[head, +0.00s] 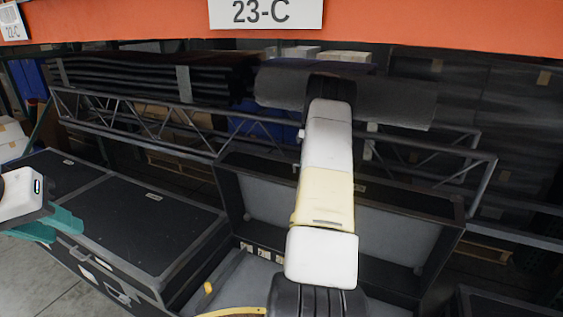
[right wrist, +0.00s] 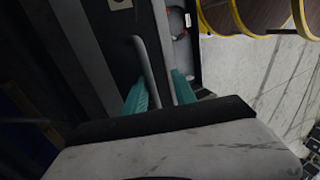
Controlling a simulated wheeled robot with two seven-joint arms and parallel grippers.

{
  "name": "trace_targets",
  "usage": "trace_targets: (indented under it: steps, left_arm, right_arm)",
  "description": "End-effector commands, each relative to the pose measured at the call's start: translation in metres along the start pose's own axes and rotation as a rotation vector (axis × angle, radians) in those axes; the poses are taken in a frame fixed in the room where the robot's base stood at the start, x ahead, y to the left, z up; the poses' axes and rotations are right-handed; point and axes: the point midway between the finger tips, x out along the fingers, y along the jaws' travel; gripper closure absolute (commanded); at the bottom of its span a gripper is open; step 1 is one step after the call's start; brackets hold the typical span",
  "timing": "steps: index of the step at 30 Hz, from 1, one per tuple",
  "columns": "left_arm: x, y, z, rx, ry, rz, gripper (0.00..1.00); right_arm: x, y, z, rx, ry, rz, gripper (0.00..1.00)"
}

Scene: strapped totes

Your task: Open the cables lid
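A black case with its lid shut (head: 120,220) stands at the left in the head view, latches on its front. In the middle, another black case has its lid (head: 400,232) raised, grey lining showing. No cables label is readable, so I cannot tell which lid is the cables one. My left gripper (head: 52,226), with teal fingers, is beside the shut case's left part; its finger gap is unclear. My right arm crosses in front of the raised lid. In the right wrist view my right gripper (right wrist: 162,92) has its fingers apart, with a grey edge strip (right wrist: 146,68) between them, contact unclear.
Behind the cases are metal truss frames (head: 185,122) and a dark stack (head: 150,75) on a rack under an orange beam (head: 400,25). Yellow-rimmed reels (right wrist: 262,15) show in the right wrist view. Grey floor (head: 40,275) is bare at the lower left.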

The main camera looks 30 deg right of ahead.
Motion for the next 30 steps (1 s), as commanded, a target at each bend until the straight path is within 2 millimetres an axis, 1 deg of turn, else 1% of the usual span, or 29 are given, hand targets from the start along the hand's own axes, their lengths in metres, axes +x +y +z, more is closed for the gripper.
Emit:
trace_targets:
  steps: [5, 12, 16, 21, 30]
  left_arm:
    - [0.000, 0.000, 0.000, 0.000, 0.000, 0.000, 0.71]
    - [0.000, 0.000, 0.000, 0.000, 0.000, 0.000, 0.71]
    - [0.000, 0.000, 0.000, 0.000, 0.000, 0.000, 0.71]
    - [0.000, 0.000, 0.000, 0.000, 0.000, 0.000, 0.71]
    - [0.000, 0.000, 0.000, 0.000, 0.000, 0.000, 0.71]
  right_arm:
    - [-0.017, 0.001, -0.001, 0.000, 0.002, 0.004, 0.67]
    - [-0.054, 0.001, 0.000, 0.001, 0.001, 0.003, 0.67]
    - [-0.065, 0.002, 0.000, 0.000, 0.000, 0.001, 0.67]
    - [-0.074, 0.001, 0.000, 0.001, -0.001, -0.001, 0.67]
    - [-0.077, 0.000, 0.000, 0.000, -0.001, -0.001, 0.67]
